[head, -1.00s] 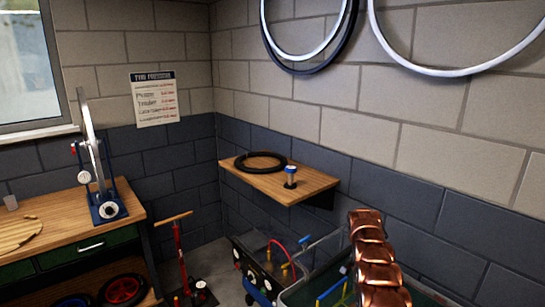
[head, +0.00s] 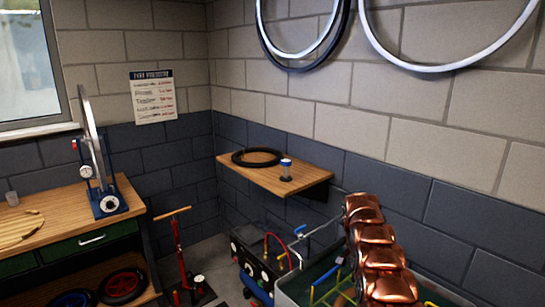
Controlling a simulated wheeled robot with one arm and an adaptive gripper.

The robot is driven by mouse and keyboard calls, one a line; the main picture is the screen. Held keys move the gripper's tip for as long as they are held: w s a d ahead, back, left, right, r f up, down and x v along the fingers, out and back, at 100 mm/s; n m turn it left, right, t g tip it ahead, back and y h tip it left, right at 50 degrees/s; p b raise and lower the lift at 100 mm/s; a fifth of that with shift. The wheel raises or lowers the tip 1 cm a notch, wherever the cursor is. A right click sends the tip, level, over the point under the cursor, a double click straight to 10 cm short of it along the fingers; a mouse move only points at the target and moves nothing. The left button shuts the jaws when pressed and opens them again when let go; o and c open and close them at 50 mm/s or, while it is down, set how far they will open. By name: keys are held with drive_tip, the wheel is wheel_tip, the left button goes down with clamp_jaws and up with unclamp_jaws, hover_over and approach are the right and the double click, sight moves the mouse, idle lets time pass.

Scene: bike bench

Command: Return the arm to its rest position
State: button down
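My copper-coloured segmented arm (head: 376,250) rises from the bottom edge, right of centre, in front of a green-lined bin. My gripper is not in the frame, so its fingers and anything in them cannot be seen.
A wooden wall shelf (head: 255,176) holds a black ring (head: 257,157) and a small blue-topped pot (head: 286,170). A workbench (head: 140,206) with a wheel stand (head: 100,170) is at left.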

drive_tip(key=s+a+r+n+b, duration=0.2)
drive_tip(key=s+a+r+n, duration=0.15)
drive_tip(key=s+r, duration=0.6)
drive_tip(key=s+a+r+n+b, duration=0.3)
drive_tip(key=s+r, duration=0.4)
drive_tip(key=s, duration=0.6)
drive_tip(key=s+a+f+n+b, duration=0.1)
drive_tip(key=s+a+f+b, duration=0.1)
drive_tip(key=s, duration=1.4)
drive_tip(key=s+a+f+n+y+b, duration=0.1)
drive_tip(key=s+a+f, duration=0.1)
drive_tip(key=s, duration=1.4)
drive_tip(key=shift+a+f+b, duration=0.15)
drive_tip(key=shift+f+b, duration=0.25)
drive_tip(key=shift+f, duration=0.3)
